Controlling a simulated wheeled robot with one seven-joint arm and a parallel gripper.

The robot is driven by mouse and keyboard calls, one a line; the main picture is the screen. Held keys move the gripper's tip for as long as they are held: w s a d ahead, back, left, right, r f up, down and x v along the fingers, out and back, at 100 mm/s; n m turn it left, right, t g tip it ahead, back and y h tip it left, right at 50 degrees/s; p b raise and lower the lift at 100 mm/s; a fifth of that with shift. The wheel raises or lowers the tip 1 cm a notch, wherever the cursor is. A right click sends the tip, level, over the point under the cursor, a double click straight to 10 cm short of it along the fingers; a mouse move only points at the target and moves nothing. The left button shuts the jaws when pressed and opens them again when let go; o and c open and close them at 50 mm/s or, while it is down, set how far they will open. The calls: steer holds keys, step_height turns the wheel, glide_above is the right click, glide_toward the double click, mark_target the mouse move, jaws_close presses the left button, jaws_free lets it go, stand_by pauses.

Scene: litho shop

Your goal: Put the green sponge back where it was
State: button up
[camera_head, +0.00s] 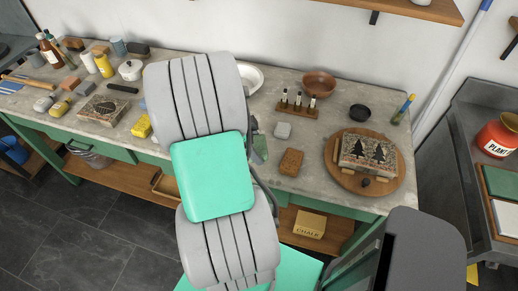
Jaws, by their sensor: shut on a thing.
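The green sponge (260,149) shows just right of my arm, over the front part of the stone-topped workbench (225,103). My gripper (254,132) is mostly hidden behind my own arm; only a small dark part shows beside the sponge. It is shut on the green sponge. The sponge's left side is hidden by the arm, and I cannot tell whether its underside touches the bench.
Behind stand a vial rack (297,107) and wooden bowl (319,83). Bottles and blocks crowd the left.

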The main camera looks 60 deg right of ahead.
mark_target(259, 153)
steer(key=x, duration=0.2)
steer(key=w+p+x, duration=0.1)
steer(key=x, duration=0.1)
steer(key=shift+s+d+f+p, duration=0.1)
steer(key=shift+d+f+p, duration=0.1)
steer(key=shift+f+p, duration=0.15)
steer(key=shift+f, duration=0.15)
steer(key=shift+f+b, duration=0.15)
steer(key=shift+b, duration=0.25)
steer(key=o, duration=1.1)
steer(key=shift+o, duration=0.2)
